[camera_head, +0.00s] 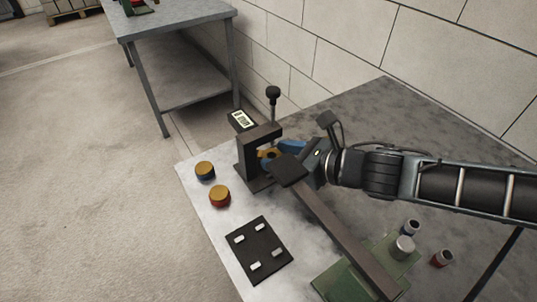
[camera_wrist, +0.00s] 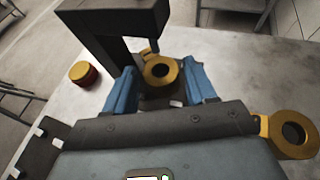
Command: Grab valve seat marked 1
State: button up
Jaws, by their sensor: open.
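A gold ring-shaped part (camera_wrist: 160,71) with a dark hole sits between my gripper's blue fingers in the wrist view. No number is readable on it; I cannot tell if it is valve seat 1. It sits in a black press frame (camera_head: 250,147), and its gold also shows in the head view (camera_head: 267,154). My gripper (camera_wrist: 160,88) is open, a finger on each side of the ring; contact cannot be told. A gold-topped blue cylinder (camera_head: 205,170) and a gold-topped red cylinder (camera_head: 220,196) stand left of the press. The red one also shows in the wrist view (camera_wrist: 83,73).
A black plate (camera_head: 258,250) with light pegs lies at the table's front. A green base (camera_head: 345,281) with a long dark bar, and several small cylinders (camera_head: 403,247), stand at lower right. A black knob (camera_head: 273,93) rises by the press. A second table (camera_head: 180,25) stands behind.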

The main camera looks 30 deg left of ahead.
jog(key=shift+x, duration=0.8)
grip_shut()
jog(key=shift+r, duration=0.1)
